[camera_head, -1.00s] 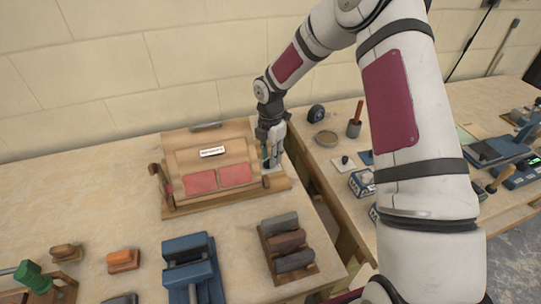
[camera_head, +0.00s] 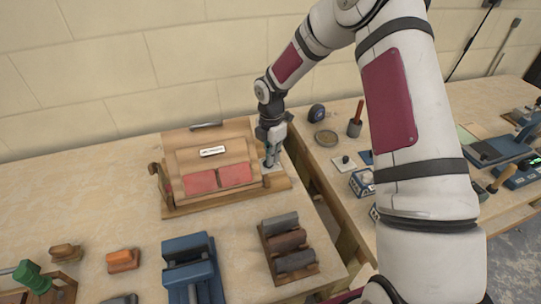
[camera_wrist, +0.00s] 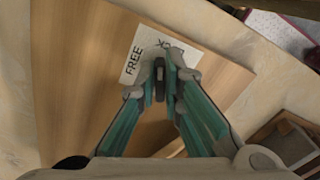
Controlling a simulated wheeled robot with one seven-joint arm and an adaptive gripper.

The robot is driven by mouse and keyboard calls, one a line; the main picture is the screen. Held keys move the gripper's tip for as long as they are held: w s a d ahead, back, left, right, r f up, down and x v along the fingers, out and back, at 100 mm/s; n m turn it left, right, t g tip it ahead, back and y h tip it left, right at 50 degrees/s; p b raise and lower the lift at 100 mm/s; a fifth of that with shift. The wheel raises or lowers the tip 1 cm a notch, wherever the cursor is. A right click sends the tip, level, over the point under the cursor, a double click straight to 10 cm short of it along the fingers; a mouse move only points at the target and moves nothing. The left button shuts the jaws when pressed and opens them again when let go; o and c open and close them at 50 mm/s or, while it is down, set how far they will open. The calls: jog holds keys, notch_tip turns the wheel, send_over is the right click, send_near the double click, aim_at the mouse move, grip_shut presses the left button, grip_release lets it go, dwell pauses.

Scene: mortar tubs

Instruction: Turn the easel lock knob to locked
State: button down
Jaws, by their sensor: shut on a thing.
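The wooden easel (camera_head: 178,159) stands on the left table near the wall, with two red panels and a small white label on its face. My gripper (camera_head: 269,163) is at the right end of its base, pointing down. In the wrist view my gripper (camera_wrist: 165,82) is shut on the dark easel lock knob (camera_wrist: 160,88), seen as a narrow bar between the fingertips. A white label plate (camera_wrist: 133,63) beside it reads "FREE"; its other word is partly hidden by the fingers. The knob is hidden in the head view.
A rack of grey and brown blocks (camera_head: 286,245) and a blue clamp-like fixture (camera_head: 190,266) stand in front of the easel. An orange block (camera_head: 123,260) lies to the left. A gap (camera_head: 325,205) separates this table from the right one, which holds small tools and boxes.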

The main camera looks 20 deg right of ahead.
jog(key=shift+s+m+b, duration=0.2)
jog(key=shift+m+b, duration=0.2)
jog(key=shift+m, duration=1.9)
jog(key=c, duration=1.7)
grip_release()
notch_tip(320, 180, up, 12)
